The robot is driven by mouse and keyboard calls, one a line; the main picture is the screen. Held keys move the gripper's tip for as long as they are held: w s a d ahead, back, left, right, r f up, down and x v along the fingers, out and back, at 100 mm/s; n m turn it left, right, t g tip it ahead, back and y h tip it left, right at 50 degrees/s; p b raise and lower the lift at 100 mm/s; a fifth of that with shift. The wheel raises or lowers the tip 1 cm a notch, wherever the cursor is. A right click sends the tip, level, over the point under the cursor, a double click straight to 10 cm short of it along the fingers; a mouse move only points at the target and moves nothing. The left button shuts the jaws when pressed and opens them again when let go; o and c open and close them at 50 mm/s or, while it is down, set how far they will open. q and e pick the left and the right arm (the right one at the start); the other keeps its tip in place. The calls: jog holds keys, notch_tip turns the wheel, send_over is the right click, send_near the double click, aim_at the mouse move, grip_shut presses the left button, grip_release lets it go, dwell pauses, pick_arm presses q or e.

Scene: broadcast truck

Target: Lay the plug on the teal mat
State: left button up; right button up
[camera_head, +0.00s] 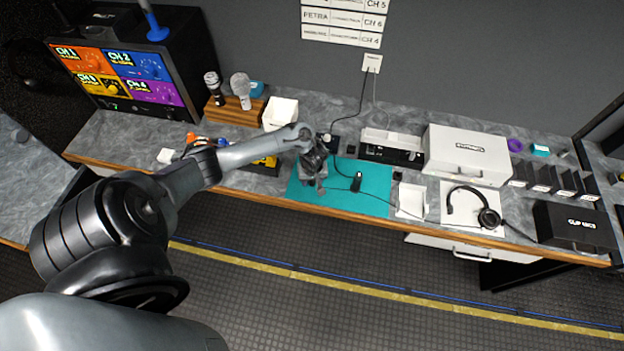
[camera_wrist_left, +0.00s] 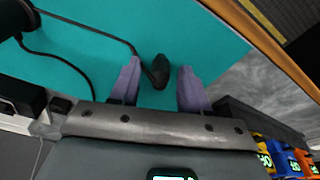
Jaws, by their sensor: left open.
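The teal mat (camera_head: 375,201) lies on the worktop near its front edge and fills much of the left wrist view (camera_wrist_left: 205,38). A small black plug (camera_wrist_left: 158,72) on a thin dark cable shows over the mat in the left wrist view. My left gripper (camera_head: 316,184) is over the left part of the mat, its fingers (camera_wrist_left: 155,82) open on either side of the plug with a gap. The plug appears to rest on the mat, though contact is hard to tell. In the head view my gripper hides it. My right gripper is not in view.
A black cable-end piece (camera_head: 357,181) lies on the mat to the right. A white tray (camera_head: 411,201), a headset (camera_head: 488,217) and a white case (camera_head: 466,154) stand farther right. A black power unit (camera_head: 391,154) is behind. A white box (camera_head: 281,112) stands behind my left forearm.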

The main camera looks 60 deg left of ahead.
pick_arm(q)
jog(key=shift+r, duration=0.1)
notch_tip(320, 180, up, 12)
jog(key=d+p, duration=0.2)
jog(key=p, duration=0.3)
jog(key=s+d+m+t, duration=0.3)
jog(key=d+m, duration=0.6)
jog(key=d, duration=1)
jog(key=s+d+r+m+h, duration=0.1)
jog(key=s+d+r+m, duration=0.5)
jog(key=s+r, duration=0.4)
jog(key=shift+s+d+r+h, duration=0.15)
jog(key=shift+s+h, duration=0.25)
jog(key=shift+s, duration=0.45)
